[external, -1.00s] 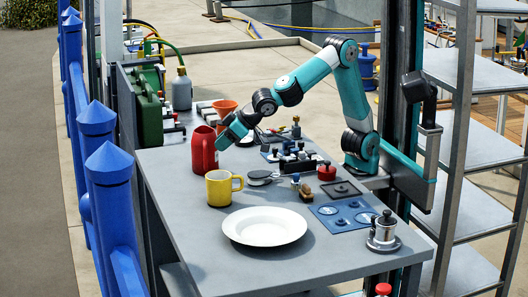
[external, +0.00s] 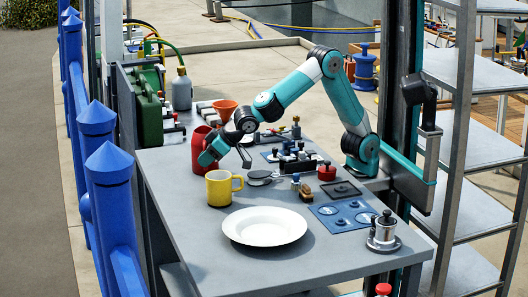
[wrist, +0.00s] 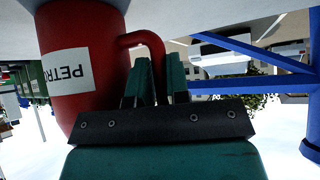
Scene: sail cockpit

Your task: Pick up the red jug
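The red jug (external: 198,142) stands upright at the far left of the grey table. My gripper (external: 208,157) is at its right side and hides part of it. In the wrist view, which is upside down, the jug (wrist: 92,25) fills the upper left and bears a white label with "PETR" showing. Its red handle (wrist: 148,38) curves down between the two green fingers of my gripper (wrist: 160,72). The fingers lie close on either side of the handle. I cannot tell whether they press on it.
A yellow mug (external: 219,188) stands just in front of the jug, with a white plate (external: 264,227) nearer the camera. An orange funnel (external: 224,107) is behind. The front of the table is mostly clear.

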